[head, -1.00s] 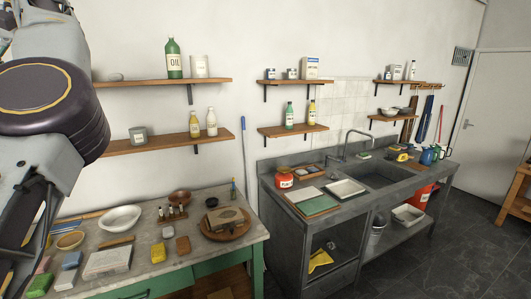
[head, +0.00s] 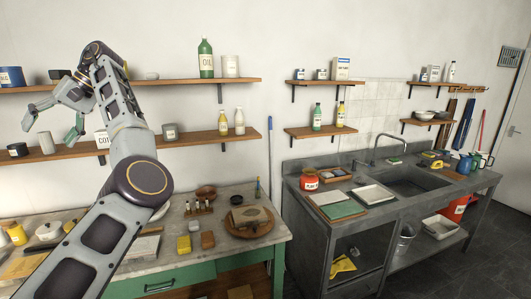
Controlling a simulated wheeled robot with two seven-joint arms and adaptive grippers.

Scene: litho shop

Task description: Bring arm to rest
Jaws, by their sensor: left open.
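My left arm (head: 118,190) comes up from the lower left and is bent at its top. My left gripper (head: 48,125) hangs at the far left, in front of the wooden shelves, with its fingers apart and nothing between them. It is well above the stone-topped table (head: 165,264). My right arm and its gripper do not show.
The upper shelf (head: 190,82) holds a green oil bottle (head: 206,60); the lower shelf (head: 185,142) holds jars and bottles. The table carries a round wooden tray (head: 236,231) and blocks. A grey sink unit (head: 320,222) with a red jar (head: 309,180) stands right.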

